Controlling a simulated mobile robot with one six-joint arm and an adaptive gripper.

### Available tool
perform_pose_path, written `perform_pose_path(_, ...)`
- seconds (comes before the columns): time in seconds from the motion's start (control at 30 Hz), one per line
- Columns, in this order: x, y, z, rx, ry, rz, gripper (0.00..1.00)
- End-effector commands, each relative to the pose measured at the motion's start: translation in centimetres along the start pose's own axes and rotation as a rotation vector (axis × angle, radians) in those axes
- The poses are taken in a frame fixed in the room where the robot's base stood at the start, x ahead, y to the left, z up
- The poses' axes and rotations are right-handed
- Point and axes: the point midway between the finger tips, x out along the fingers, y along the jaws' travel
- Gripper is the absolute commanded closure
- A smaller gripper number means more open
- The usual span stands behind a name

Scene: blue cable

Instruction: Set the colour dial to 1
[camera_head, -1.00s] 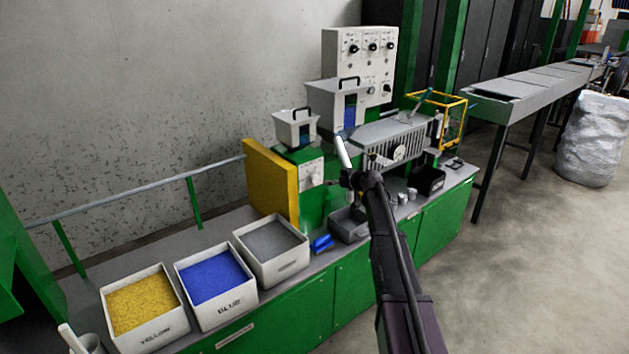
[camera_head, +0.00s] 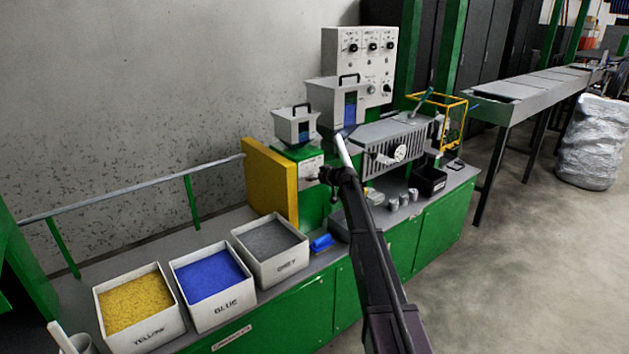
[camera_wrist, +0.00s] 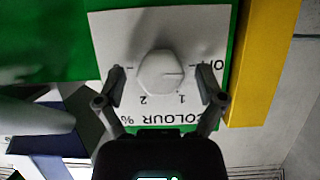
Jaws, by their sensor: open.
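The colour dial (camera_wrist: 160,72) is a pale faceted knob on a white panel marked COLOUR %, seen upside down in the wrist view. A thin line on the knob points right, toward the OFF side. The 1 mark is at the knob's lower right and the 2 mark at its lower left. My gripper (camera_wrist: 162,84) is open, with one finger on each side of the knob and visible gaps between. In the head view my gripper (camera_head: 323,176) is at the white dial panel (camera_head: 308,170), and the arm hides part of that area.
A yellow plate (camera_head: 270,185) stands beside the panel; it is at the right in the wrist view (camera_wrist: 262,65). Hoppers (camera_head: 296,127) stand above. Yellow, blue and grey bins (camera_head: 272,262) line the bench at left. A grey ribbed machine (camera_head: 385,150) is to the right.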

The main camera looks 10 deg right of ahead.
Motion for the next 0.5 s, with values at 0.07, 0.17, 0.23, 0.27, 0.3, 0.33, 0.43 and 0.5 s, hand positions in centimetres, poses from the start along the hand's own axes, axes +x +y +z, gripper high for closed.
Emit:
perform_pose_path(0.07,0.38,0.01,0.02,0.000,0.000,0.000,0.12)
perform_pose_path(0.17,0.47,-0.02,-0.01,0.000,0.000,0.000,0.12)
perform_pose_path(0.23,0.47,-0.03,-0.02,0.000,0.000,0.000,0.12)
perform_pose_path(0.27,0.46,-0.03,-0.02,0.000,0.000,0.000,0.12)
perform_pose_path(0.3,0.45,-0.03,-0.02,0.000,0.000,0.000,0.12)
perform_pose_path(0.33,0.45,-0.04,-0.02,0.000,0.000,0.000,0.12)
perform_pose_path(0.43,0.45,-0.03,-0.02,0.000,0.000,0.000,0.21)
perform_pose_path(0.5,0.44,-0.04,-0.02,0.000,0.000,0.000,0.41)
